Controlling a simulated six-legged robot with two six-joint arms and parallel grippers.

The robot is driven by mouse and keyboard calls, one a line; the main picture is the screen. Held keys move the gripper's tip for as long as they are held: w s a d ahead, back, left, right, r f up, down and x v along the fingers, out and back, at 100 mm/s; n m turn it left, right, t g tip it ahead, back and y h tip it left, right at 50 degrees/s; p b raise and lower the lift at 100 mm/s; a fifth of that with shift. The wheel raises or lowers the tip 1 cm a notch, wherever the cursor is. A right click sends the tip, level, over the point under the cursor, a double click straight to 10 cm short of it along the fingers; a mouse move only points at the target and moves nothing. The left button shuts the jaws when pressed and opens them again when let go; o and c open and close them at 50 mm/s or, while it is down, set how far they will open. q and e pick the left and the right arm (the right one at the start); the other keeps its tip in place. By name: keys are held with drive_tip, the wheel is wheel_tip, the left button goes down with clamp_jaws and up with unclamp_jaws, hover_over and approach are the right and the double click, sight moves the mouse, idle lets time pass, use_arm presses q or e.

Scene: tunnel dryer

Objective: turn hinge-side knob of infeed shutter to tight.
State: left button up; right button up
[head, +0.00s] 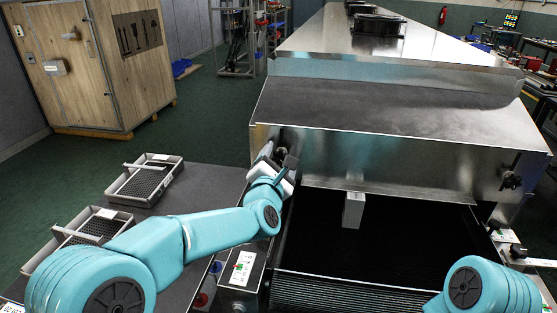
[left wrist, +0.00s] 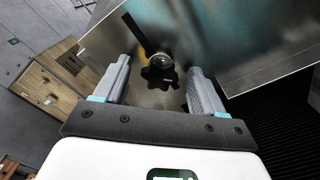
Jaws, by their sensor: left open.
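A black star-shaped knob (left wrist: 160,73) sits on the metal side of the dryer in the left wrist view, with a dark bar slanting up and left from it. A small yellow mark shows beside it. My left gripper (left wrist: 158,66) is open, its two fingers on either side of the knob, with gaps visible; I cannot tell whether the fingertips reach past it. In the head view my left gripper (head: 284,168) is at the left front corner of the dryer hood (head: 370,120) and mostly hides this knob. Another dark knob (head: 511,178) is on the hood's right side. My right gripper is out of view.
A black conveyor belt (head: 400,250) runs below the hood, with a metal block (head: 353,209) over it. A control box (head: 241,269) stands left of the belt. Mesh trays (head: 145,180) lie on the dark table at left. A wooden cabinet (head: 95,65) stands behind.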

use_arm(q)
drive_tip(key=c, duration=1.1)
drive_tip(key=shift+o, duration=0.2)
